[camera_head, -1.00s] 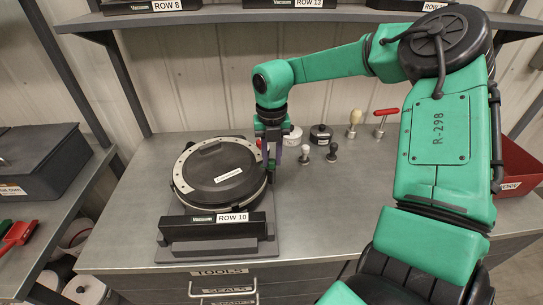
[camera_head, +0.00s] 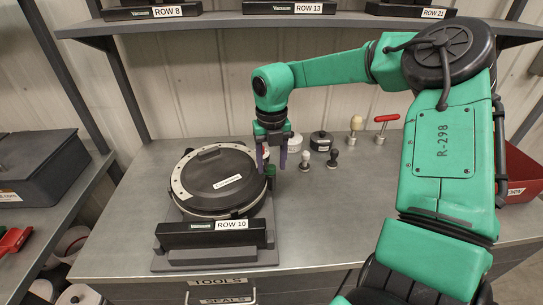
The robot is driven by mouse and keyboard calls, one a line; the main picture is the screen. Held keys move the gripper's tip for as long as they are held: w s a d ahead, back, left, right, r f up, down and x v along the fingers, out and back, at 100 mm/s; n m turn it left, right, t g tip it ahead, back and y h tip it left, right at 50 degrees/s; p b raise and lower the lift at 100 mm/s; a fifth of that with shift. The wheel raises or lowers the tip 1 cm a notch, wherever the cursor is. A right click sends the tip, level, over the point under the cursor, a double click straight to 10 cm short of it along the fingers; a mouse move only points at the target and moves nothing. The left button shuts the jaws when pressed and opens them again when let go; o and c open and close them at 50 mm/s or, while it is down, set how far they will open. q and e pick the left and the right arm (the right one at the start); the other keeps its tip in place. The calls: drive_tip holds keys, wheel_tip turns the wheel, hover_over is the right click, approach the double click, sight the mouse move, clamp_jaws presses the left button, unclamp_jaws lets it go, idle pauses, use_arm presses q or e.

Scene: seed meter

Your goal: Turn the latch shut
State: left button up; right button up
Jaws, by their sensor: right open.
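The seed meter (camera_head: 215,180) is a round black-lidded housing with a pale, holed rim. It sits on a grey stand whose front block is labelled ROW 10 (camera_head: 232,224). A small dark green knob, which looks like the latch (camera_head: 270,171), stands at the meter's right edge. My right gripper (camera_head: 273,165) points down above and just behind this edge, its purple fingers apart, and looks empty. From this angle I cannot tell whether a finger touches the latch. My left gripper is not in view.
A shelf (camera_head: 230,20) crosses above. The bench front right of the stand is clear.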

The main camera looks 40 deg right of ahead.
sight(271, 167)
wheel_tip(271, 167, up, 14)
drive_tip(key=b, duration=0.1)
drive_tip(key=shift+r+b, duration=0.25)
drive_tip(key=shift+b, duration=0.15)
